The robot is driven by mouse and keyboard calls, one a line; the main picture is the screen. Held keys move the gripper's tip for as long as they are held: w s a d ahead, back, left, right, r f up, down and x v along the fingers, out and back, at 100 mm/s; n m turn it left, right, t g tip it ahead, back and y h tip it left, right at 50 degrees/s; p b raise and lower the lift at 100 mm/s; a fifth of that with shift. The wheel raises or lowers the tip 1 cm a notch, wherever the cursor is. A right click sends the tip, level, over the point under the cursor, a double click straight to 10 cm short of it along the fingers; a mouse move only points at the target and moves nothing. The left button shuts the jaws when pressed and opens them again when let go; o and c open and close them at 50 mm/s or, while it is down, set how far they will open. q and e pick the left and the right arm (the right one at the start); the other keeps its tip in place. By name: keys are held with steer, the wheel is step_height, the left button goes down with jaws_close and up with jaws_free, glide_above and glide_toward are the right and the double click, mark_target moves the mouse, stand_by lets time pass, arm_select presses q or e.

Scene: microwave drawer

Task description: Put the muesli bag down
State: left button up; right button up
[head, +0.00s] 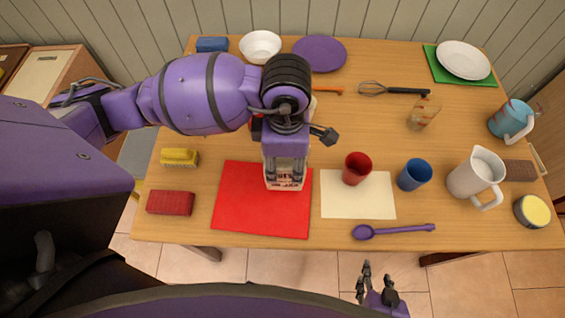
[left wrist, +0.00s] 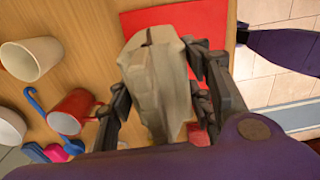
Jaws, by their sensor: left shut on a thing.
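The muesli bag (head: 285,184) is pale with a dark printed front. My left gripper (head: 285,165) is shut on it, with a finger on each side. The bag is over the right part of the red mat (head: 240,205); I cannot tell whether it touches the mat. In the left wrist view the bag (left wrist: 153,75) fills the space between the fingers, with the red mat (left wrist: 180,18) behind it. My right gripper (head: 376,280) is empty and open, in front of the table's front edge.
A red cup (head: 356,168) and a cream mat (head: 358,203) are just right of the bag. A purple spoon (head: 395,231) lies near the front edge. A red block (head: 171,203) and yellow brush (head: 180,157) are at left. The red mat's left part is bare.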

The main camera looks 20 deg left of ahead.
arm_select(q)
steer(key=shift+w+a+f, duration=0.25)
steer(key=shift+f, duration=0.15)
steer(key=shift+w+a+f, duration=0.1)
steer(key=shift+w+f, duration=0.05)
steer(key=shift+f, duration=0.8)
steer(key=shift+w+a+f, duration=0.1)
steer(key=shift+f, duration=0.8)
steer(key=shift+f, duration=0.2)
steer(key=o, duration=1.5)
steer(key=shift+o, duration=0.2)
steer(key=shift+r, duration=0.1)
step_height(320, 180, up, 12)
steer(key=shift+r, duration=0.1)
